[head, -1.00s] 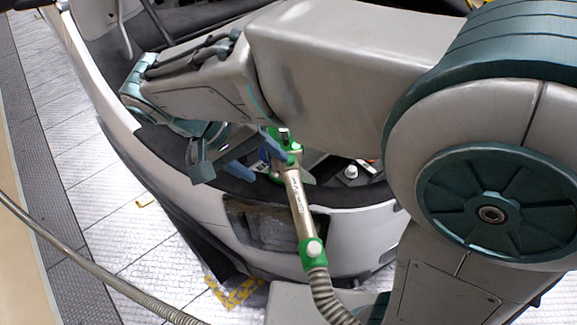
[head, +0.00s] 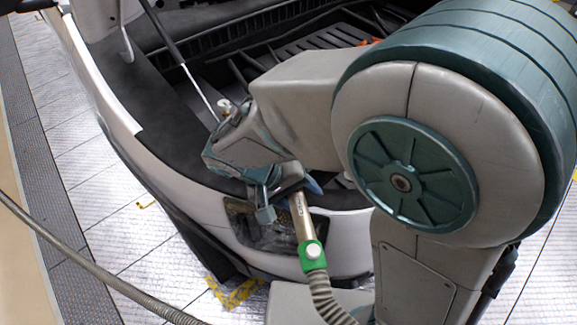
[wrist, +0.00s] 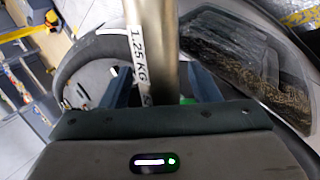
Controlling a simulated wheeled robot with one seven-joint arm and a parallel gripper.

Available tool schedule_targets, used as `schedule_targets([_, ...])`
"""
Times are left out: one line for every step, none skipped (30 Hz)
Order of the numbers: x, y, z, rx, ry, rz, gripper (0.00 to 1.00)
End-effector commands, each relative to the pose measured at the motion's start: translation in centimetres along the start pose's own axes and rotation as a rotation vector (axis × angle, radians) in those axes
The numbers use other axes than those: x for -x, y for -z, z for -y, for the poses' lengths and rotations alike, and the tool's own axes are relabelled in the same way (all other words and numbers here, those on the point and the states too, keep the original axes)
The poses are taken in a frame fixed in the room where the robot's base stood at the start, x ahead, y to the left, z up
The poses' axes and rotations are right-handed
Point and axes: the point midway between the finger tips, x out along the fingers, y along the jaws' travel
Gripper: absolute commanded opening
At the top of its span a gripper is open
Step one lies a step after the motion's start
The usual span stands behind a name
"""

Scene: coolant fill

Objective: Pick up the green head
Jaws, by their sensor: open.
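The green head is a metal tube (head: 303,215) with a green collar (head: 312,255) at its lower end and a ribbed hose (head: 325,297) running down from it. Its upper green part is hidden behind my arm in the head view. My gripper (head: 290,187) is at the upper part of the tube. In the wrist view the tube (wrist: 153,40), with a "1.25 KG" label, runs between the two blue fingers of my open gripper (wrist: 160,78), with gaps at both sides. A small green patch (wrist: 187,100) shows just above the gripper body.
The car's open front bay (head: 165,100) lies behind my gripper, with a pale bumper (head: 190,195) below it. A thin strut (head: 187,75) rises at the left. Another hose (head: 90,265) crosses the lower left.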

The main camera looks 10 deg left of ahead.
Motion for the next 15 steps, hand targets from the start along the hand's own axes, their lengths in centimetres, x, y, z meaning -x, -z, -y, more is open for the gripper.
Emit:
schedule_targets([-0.24, 0.0, 0.02, 0.001, 0.0, -0.001, 0.56])
schedule_targets([-0.31, 0.01, 0.02, 0.001, 0.0, -0.001, 0.56])
schedule_targets([-0.35, 0.01, 0.03, 0.001, 0.0, -0.001, 0.56])
schedule_targets([-0.35, 0.02, 0.03, 0.001, 0.001, -0.001, 0.56])
schedule_targets([-0.34, 0.02, 0.03, 0.001, 0.001, -0.001, 0.56])
schedule_targets([-0.33, 0.02, 0.03, 0.001, 0.001, -0.001, 0.56])
schedule_targets([-0.32, 0.02, 0.03, 0.001, 0.001, -0.001, 0.56])
schedule_targets([-0.32, 0.02, 0.03, 0.001, 0.001, -0.001, 0.53])
schedule_targets([-0.32, 0.02, 0.03, 0.001, 0.001, -0.001, 0.42])
schedule_targets([-0.31, 0.02, 0.03, 0.001, 0.001, -0.001, 0.34])
schedule_targets([-0.31, 0.02, 0.03, 0.001, 0.001, -0.001, 0.25])
schedule_targets([-0.31, 0.02, 0.03, 0.001, 0.001, -0.001, 0.14])
schedule_targets([-0.3, 0.02, 0.03, 0.001, 0.001, -0.001, 0.06])
schedule_targets([-0.3, 0.02, 0.03, 0.001, 0.001, -0.001, 0.0])
schedule_targets([-0.3, 0.02, 0.03, 0.001, 0.001, -0.001, 0.0])
